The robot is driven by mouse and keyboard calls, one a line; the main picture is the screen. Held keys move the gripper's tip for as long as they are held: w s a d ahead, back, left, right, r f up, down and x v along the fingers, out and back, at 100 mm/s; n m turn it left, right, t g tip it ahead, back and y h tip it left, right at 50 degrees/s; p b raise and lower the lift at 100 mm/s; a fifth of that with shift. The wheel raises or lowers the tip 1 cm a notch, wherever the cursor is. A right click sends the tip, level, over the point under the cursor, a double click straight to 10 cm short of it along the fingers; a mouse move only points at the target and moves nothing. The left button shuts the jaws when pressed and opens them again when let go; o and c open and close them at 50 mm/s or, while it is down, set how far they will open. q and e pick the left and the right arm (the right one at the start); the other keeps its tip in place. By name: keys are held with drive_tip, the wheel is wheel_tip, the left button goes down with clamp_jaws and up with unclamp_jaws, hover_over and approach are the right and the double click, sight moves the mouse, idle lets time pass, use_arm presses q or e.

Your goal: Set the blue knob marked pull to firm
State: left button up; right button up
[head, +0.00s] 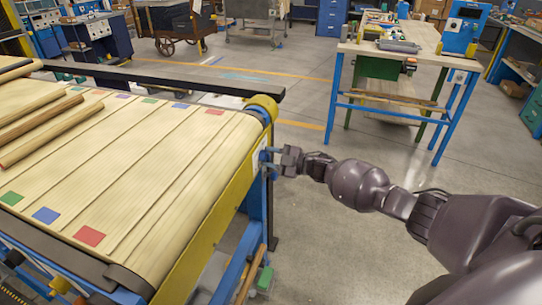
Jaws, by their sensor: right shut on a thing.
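The blue knob (264,156) is small and sits on the yellow side frame at the right end of the belt table, against a pale plate. My right gripper (273,162) reaches in from the right and is shut on the knob. The fingers cover part of it. The knob's marking and its setting are too small to read. My left gripper is not in the head view.
The belt table (165,150) carries several wooden rods (40,118) and coloured squares along its edges. A dark rail (170,78) runs along its far side. A blue-legged workbench (400,85) stands behind on the right. The floor between is clear.

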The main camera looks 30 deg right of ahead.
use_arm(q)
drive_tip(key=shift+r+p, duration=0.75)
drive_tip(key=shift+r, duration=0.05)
use_arm(e)
drive_tip(key=m, duration=1)
drive_tip(key=shift+m, duration=0.4)
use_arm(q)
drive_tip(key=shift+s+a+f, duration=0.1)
use_arm(e)
drive_tip(key=shift+s, duration=0.1)
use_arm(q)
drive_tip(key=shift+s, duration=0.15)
use_arm(e)
drive_tip(key=o, duration=0.9)
